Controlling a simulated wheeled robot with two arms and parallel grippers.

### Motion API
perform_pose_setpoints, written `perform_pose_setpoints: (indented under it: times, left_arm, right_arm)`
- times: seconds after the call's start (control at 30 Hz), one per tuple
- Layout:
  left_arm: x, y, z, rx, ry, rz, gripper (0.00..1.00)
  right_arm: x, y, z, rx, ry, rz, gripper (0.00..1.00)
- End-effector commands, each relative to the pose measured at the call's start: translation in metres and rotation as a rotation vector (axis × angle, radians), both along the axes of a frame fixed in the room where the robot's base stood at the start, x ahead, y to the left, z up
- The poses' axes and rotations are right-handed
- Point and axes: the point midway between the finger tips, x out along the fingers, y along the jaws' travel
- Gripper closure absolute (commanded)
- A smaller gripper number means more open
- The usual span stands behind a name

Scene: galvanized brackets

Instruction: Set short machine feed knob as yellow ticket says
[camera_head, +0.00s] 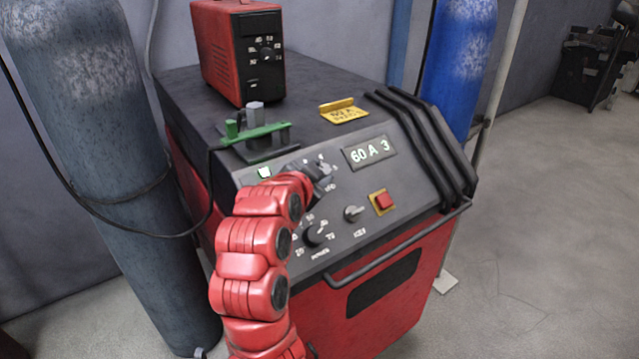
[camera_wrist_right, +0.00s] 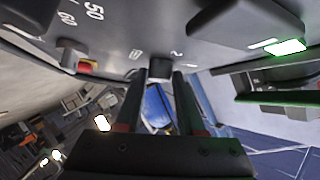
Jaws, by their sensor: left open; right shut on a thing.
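The red and dark grey machine (camera_head: 372,180) has a sloped panel whose display (camera_head: 369,152) reads "60 A 3". A yellow ticket (camera_head: 344,114) lies on its top; the first line looks like "60 A", the second is too small to read. My right gripper (camera_head: 322,180) is at the upper panel dial and covers most of it; a few dial marks show around it. In the right wrist view a dark knob (camera_wrist_right: 160,68) sits between the tips of my right gripper (camera_wrist_right: 158,78), which is shut on it. My left gripper is in neither view.
Below are an ampere knob (camera_head: 314,235), a key switch (camera_head: 353,213) and a red button (camera_head: 383,201) on yellow. A small red unit (camera_head: 238,50) and a green clamp (camera_head: 257,135) stand on top. Gas cylinders flank the machine, grey-blue (camera_head: 110,170) and blue (camera_head: 460,65). Floor at right is clear.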

Motion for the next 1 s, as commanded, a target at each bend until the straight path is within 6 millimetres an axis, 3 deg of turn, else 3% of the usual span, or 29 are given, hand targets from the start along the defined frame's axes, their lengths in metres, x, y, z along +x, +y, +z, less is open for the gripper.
perform_pose_setpoints:
  times: [0.47, 0.5, 0.63, 1.0]
  left_arm:
    - [-0.0001, 0.0000, -0.0027, 0.000, 0.000, 0.000, 0.50]
    - [-0.0001, 0.0000, -0.0027, 0.000, 0.000, 0.000, 0.50]
    - [0.0000, 0.0000, -0.0028, 0.000, 0.000, 0.000, 0.50]
    - [0.0001, 0.0000, -0.0033, 0.000, 0.000, 0.000, 0.50]
  right_arm:
    - [0.0003, -0.0003, -0.0011, 0.005, 0.009, -0.010, 1.00]
    - [0.0003, -0.0003, -0.0011, 0.004, 0.009, -0.010, 0.57]
    - [0.0003, -0.0004, -0.0007, 0.004, 0.007, -0.010, 0.34]
    - [-0.0033, 0.0016, 0.0014, 0.005, 0.005, -0.009, 0.32]
